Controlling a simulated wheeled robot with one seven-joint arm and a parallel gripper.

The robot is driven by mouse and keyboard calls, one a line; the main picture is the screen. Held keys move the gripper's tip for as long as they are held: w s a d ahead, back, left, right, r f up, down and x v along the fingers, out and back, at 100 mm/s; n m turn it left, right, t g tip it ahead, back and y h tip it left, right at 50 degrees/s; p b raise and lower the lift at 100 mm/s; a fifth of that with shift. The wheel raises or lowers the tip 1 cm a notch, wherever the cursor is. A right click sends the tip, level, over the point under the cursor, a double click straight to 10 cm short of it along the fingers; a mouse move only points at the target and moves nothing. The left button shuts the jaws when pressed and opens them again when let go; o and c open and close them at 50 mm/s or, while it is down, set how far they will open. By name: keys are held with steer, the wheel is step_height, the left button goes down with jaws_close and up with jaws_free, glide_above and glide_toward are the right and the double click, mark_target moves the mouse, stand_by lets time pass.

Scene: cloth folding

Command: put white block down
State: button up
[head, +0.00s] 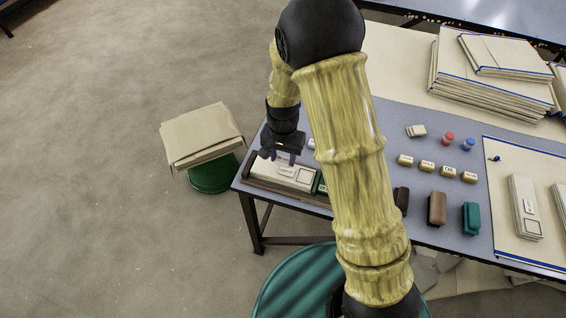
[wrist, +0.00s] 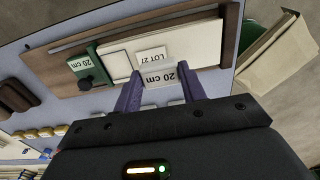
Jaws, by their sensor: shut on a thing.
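My gripper (head: 282,158) is over the left end of the table. In the wrist view my gripper (wrist: 157,92) has its two purple fingers on either side of a small white block (wrist: 158,78) marked "20 cm". The block is over the near edge of a cream folded cloth, beside its "LOT 27" label (wrist: 151,55). I cannot tell whether it touches the cloth. The head view does not show the block clearly. The cloth (head: 296,172) lies in a brown wooden tray (head: 262,186). A green block (wrist: 88,68), also marked "20 cm", stands at the cloth's other end.
A stool with folded cloth (head: 203,133) stands left of the table. Brown and green blocks (head: 471,218) stand near the table's front edge. Several small labelled blocks (head: 427,166) and coloured pegs lie mid-table. Cloth stacks (head: 490,75) are at the back right.

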mark_target(283, 159)
steer(key=shift+f, duration=1.8)
steer(key=shift+f, duration=0.15)
steer(key=o, duration=1)
steer(key=shift+c, duration=0.2)
step_height(283, 159, up, 12)
steer(key=shift+r, duration=0.2)
steer(key=s+d+r+n+t, duration=0.2)
steer(key=s+d+r+n, duration=0.2)
steer(key=s+d, duration=0.8)
steer(key=shift+s+d+r+t, duration=0.3)
steer(key=shift+d+r, duration=0.25)
steer(key=shift+d, duration=0.25)
